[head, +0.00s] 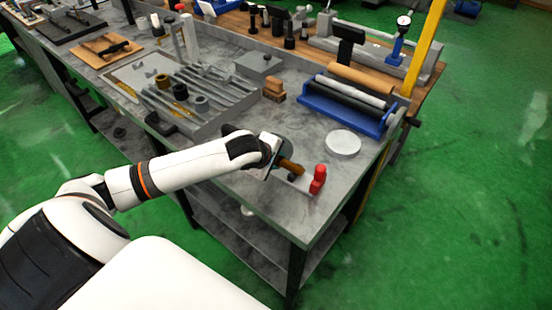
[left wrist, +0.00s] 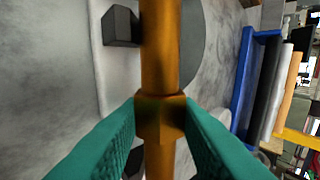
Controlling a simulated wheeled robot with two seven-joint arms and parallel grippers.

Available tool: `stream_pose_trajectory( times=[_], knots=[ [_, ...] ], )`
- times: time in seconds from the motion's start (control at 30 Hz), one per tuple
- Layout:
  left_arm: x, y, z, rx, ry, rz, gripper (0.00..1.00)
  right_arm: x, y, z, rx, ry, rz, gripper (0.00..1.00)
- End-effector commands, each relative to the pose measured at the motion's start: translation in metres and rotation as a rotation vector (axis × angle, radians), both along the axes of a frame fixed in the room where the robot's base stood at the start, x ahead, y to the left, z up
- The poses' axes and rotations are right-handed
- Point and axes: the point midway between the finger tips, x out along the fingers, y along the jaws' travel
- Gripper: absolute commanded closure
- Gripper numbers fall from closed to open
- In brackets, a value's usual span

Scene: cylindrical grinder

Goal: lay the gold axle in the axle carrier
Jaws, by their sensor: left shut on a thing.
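The gold axle (left wrist: 160,45) runs upright through the left wrist view, with a thicker collar between my teal fingers. My left gripper (left wrist: 160,118) is shut on it at this collar. In the head view the gold axle (head: 292,167) sticks out to the right of my left gripper (head: 278,160), over the near right part of the bench. Below the axle lies a pale plate with a black block (left wrist: 121,27), which looks like the axle carrier; my gripper mostly hides it in the head view. I cannot tell whether the axle touches it. My right gripper is not in view.
A red upright piece (head: 318,179) stands just right of the axle. A pale round disc (head: 343,142) and a blue tray with rollers (head: 345,112) lie behind. A grey slotted rack (head: 205,95) stands left. The bench's front corner is clear.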

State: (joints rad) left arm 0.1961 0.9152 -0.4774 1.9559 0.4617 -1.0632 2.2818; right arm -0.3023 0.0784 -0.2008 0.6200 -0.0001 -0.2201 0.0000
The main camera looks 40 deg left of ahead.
Motion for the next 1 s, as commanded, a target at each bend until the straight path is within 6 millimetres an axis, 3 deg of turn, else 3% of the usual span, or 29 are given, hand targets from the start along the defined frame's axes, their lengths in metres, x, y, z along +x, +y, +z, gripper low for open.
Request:
stream_pose_trajectory(
  times=[0.07,0.1,0.23,0.57,0.77,1.0],
  knots=[
    [0.001,0.0,0.002,-0.001,-0.006,-0.001,1.0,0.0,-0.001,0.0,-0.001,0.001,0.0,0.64],
    [0.001,0.0,0.002,-0.001,-0.006,-0.001,0.65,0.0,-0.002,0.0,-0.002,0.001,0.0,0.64],
    [0.001,0.0,0.002,-0.001,-0.004,-0.001,0.46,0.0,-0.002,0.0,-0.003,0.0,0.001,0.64],
    [-0.001,0.0,0.002,0.001,0.003,-0.001,0.46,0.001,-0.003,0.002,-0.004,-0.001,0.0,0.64],
    [0.0,0.0,0.029,0.001,-0.001,-0.002,0.46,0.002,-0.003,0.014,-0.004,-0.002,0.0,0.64],
    [0.0,-0.001,0.065,-0.001,0.002,0.0,0.46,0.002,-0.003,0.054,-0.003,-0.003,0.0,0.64]
  ],
)
